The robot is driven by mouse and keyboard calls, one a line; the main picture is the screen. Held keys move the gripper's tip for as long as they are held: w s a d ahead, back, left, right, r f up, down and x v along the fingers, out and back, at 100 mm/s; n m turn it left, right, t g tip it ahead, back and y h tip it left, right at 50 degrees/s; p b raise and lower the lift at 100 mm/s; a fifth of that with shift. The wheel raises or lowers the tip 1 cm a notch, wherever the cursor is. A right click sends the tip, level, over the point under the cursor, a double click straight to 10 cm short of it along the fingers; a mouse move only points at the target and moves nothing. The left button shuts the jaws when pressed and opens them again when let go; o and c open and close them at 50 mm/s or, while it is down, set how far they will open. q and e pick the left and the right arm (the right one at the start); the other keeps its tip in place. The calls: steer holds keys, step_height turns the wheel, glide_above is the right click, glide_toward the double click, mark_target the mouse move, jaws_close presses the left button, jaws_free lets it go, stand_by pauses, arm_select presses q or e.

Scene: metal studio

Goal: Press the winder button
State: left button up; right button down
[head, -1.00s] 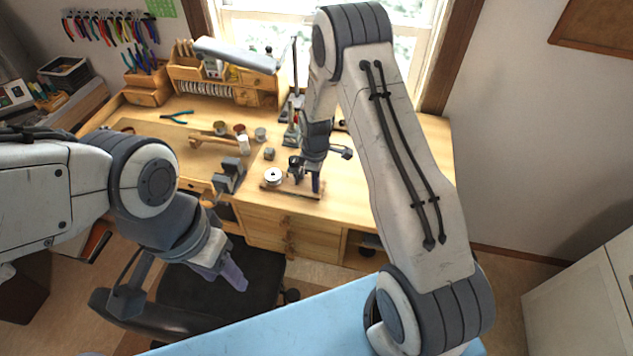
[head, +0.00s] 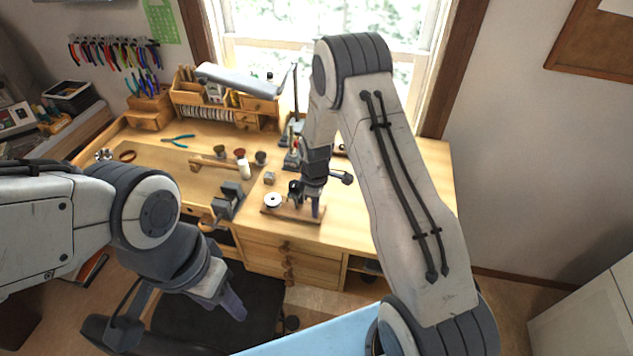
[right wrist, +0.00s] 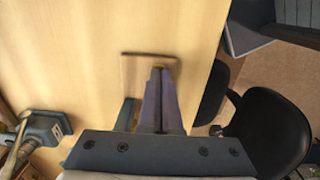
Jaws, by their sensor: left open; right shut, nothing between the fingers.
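The winder is a small wooden base (head: 291,211) with a white spool (head: 272,199) on its left end, near the front edge of the workbench. My right gripper (head: 315,213) points down at the base's right end, with its fingers shut and empty. In the right wrist view the shut fingertips (right wrist: 159,72) overlap the base (right wrist: 134,68). A small yellowish bit shows at the tips; I cannot tell whether it is the button, or whether the fingers touch it. My left gripper (head: 234,307) is open and empty, low over the dark chair, away from the winder.
A grey vise (head: 228,200) is at the bench's front edge, left of the winder. Small pots and a white bottle (head: 244,169) stand behind it. The black chair (head: 200,325) is in front of the bench. The bench top right of the winder is clear.

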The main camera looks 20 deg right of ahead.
step_height(320, 180, up, 4)
steer(key=shift+p, duration=0.4)
arm_select(q)
steer(key=f+b, duration=0.1)
steer(key=b, duration=0.2)
steer(key=shift+f, duration=0.35)
arm_select(e)
step_height(320, 180, up, 10)
steer(key=shift+f, duration=0.25)
steer(key=s+a+r+b, duration=0.2)
steer(key=s+a+b, duration=0.1)
steer(key=s+a, duration=0.4)
arm_select(q)
step_height(320, 180, down, 8)
steer(key=b, duration=0.5)
steer(key=shift+b, duration=0.35)
arm_select(e)
steer(key=s+a+m, duration=0.2)
steer(key=s+a, duration=0.2)
steer(key=s, duration=0.7)
steer(key=s+a+m+y, duration=0.1)
steer(key=s+a, duration=0.3)
steer(key=s, duration=0.7)
steer(key=shift+s+f+m, duration=0.35)
steer(key=shift+f+m, duration=0.05)
steer(key=shift+m, duration=0.1)
